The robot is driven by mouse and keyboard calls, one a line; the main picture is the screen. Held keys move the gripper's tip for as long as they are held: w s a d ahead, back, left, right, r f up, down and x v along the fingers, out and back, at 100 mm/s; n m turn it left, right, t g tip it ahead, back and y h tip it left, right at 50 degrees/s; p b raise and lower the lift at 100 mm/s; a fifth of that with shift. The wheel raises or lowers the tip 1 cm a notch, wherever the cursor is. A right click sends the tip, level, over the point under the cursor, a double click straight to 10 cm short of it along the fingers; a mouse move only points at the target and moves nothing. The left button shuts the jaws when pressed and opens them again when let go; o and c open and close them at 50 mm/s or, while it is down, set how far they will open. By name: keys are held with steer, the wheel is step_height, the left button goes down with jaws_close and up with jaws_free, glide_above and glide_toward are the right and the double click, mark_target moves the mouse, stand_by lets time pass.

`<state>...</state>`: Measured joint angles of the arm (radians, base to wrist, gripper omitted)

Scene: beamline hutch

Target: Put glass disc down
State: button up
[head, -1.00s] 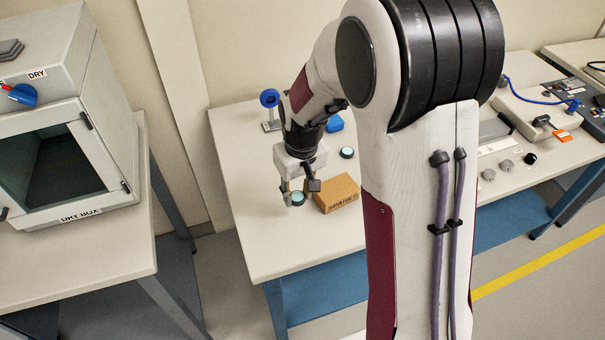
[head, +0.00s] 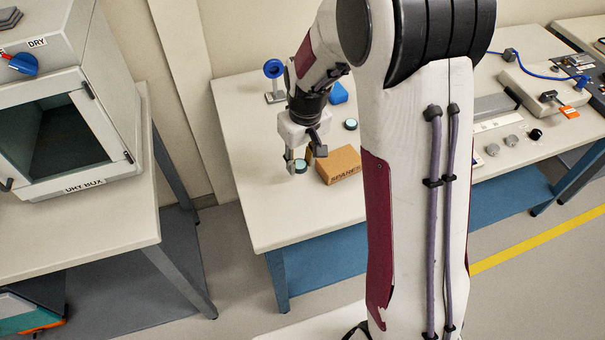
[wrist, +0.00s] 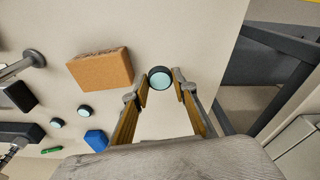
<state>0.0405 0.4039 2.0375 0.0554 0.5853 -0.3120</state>
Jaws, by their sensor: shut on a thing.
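The glass disc (wrist: 160,77), pale teal with a dark rim, sits between the fingertips of my gripper (wrist: 161,84) in the wrist view. In the head view the disc (head: 301,166) shows at the lower end of my gripper (head: 299,160), over the front left part of the white table (head: 245,170). My gripper is shut on the disc and points down. Whether the disc touches the tabletop, I cannot tell.
A cardboard box (head: 339,165) marked SPARES stands just right of the disc. Another disc (head: 350,124), a blue block (head: 338,93) and a blue-ringed stand (head: 273,70) are behind. The table's left part is bare. A dry box (head: 60,140) stands on the left bench.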

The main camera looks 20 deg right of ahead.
mark_target(301, 166)
steer(key=shift+f, duration=1.6)
steer(key=shift+f, duration=1.85)
steer(key=shift+f, duration=0.1)
steer(key=o, duration=0.9)
steer(key=r, duration=0.7)
steer(key=s+r, duration=0.1)
steer(key=r, duration=0.2)
steer(key=shift+s+d+r, duration=0.1)
steer(key=shift+r, duration=0.3)
steer(key=shift+s+r, duration=0.15)
steer(key=shift+r, duration=0.5)
